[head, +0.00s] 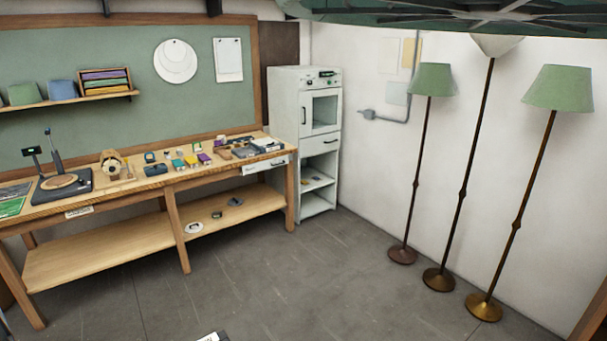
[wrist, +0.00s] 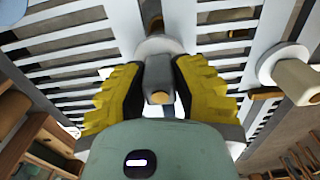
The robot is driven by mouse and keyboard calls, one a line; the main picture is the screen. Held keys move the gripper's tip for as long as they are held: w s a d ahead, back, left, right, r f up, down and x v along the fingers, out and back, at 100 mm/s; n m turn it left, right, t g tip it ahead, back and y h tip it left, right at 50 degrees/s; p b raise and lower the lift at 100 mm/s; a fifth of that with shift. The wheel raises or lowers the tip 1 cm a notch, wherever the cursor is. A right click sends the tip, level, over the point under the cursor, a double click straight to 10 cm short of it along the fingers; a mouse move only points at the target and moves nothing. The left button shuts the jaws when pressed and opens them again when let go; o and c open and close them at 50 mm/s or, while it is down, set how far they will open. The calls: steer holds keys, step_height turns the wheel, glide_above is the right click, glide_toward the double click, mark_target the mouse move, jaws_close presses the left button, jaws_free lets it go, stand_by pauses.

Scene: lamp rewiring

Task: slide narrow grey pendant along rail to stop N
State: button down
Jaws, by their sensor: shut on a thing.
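In the wrist view my gripper (wrist: 158,92) points up at the ceiling, its yellow ridged fingers on either side of a narrow grey piece (wrist: 158,70). It is shut on this piece, which I take for the narrow grey pendant. A pale round disc (wrist: 157,46) sits just above the piece, against the slats. A rail cannot be made out clearly, and no mark for stop N is readable. My gripper and the grey pendant do not show in the head view.
A pale cylinder on a white disc (wrist: 298,77) hangs right of my gripper. White ceiling slats (wrist: 70,48) lie above. Three floor lamps (head: 487,165) stand at right, a workbench (head: 232,160) at left, a white cabinet (head: 291,150) in the corner.

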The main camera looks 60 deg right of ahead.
steer(key=s+d+p, duration=0.2)
steer(key=s+d, duration=0.1)
steer(key=d, duration=0.6)
steer(key=s+d+p, duration=0.2)
steer(key=s+d, duration=0.1)
steer(key=d, duration=0.6)
steer(key=shift+s+d, duration=0.15)
steer(key=shift+s, duration=0.15)
stand_by(0.3)
steer(key=s+d, duration=0.2)
steer(key=d, duration=0.4)
steer(key=shift+s, duration=0.2)
steer(key=shift+a, duration=0.1)
steer(key=s+a+p, duration=0.5)
steer(key=s+p, duration=0.4)
steer(key=s, duration=0.4)
steer(key=shift+p, duration=0.4)
